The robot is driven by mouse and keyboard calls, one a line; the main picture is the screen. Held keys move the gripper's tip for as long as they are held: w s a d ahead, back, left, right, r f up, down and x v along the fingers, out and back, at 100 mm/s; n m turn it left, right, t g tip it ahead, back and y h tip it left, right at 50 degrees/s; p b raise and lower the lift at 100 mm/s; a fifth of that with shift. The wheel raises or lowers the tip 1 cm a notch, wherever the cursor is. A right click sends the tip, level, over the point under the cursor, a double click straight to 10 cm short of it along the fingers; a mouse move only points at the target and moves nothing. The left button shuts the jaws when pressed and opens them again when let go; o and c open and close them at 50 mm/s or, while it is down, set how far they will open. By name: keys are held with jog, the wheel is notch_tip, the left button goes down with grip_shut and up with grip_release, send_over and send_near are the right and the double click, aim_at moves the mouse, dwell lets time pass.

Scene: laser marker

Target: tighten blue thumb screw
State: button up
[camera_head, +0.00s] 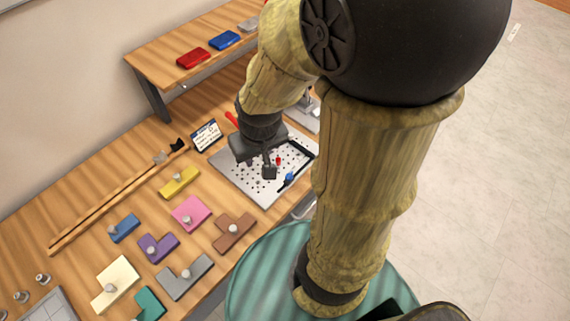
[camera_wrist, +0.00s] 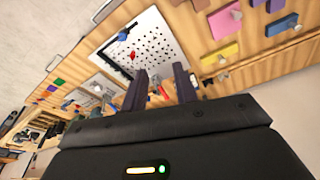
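The blue thumb screw (camera_head: 289,177) stands on the perforated metal plate (camera_head: 262,194), near its front right edge by a black bar. It also shows in the wrist view (camera_wrist: 123,37), at the upper left part of the plate (camera_wrist: 168,62). A red thumb screw (camera_head: 278,160) stands close by and shows in the wrist view too (camera_wrist: 133,56). My gripper (camera_head: 268,172) hangs over the plate, left of the blue screw in the head view. In the wrist view its two fingers (camera_wrist: 160,76) are spread apart with nothing held between them. They are apart from both screws.
Several coloured blocks with knobs, such as a yellow one (camera_head: 179,182) and a pink one (camera_head: 191,213), lie left of the plate. A small sign (camera_head: 206,135) stands behind it. A raised shelf (camera_head: 160,66) at the back holds a red box (camera_head: 193,58) and a blue box (camera_head: 225,40).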

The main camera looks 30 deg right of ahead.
jog(key=n+g+b, duration=0.3)
jog(key=n+b, duration=0.4)
jog(key=n, duration=1.5)
send_over(289, 174)
notch_tip(289, 174, down, 6)
jog(key=shift+f, duration=0.15)
notch_tip(289, 174, down, 17)
jog(key=b, duration=0.3)
jog(key=shift+w+f+b, duration=0.1)
jog(key=shift+b, duration=0.25)
grip_shut()
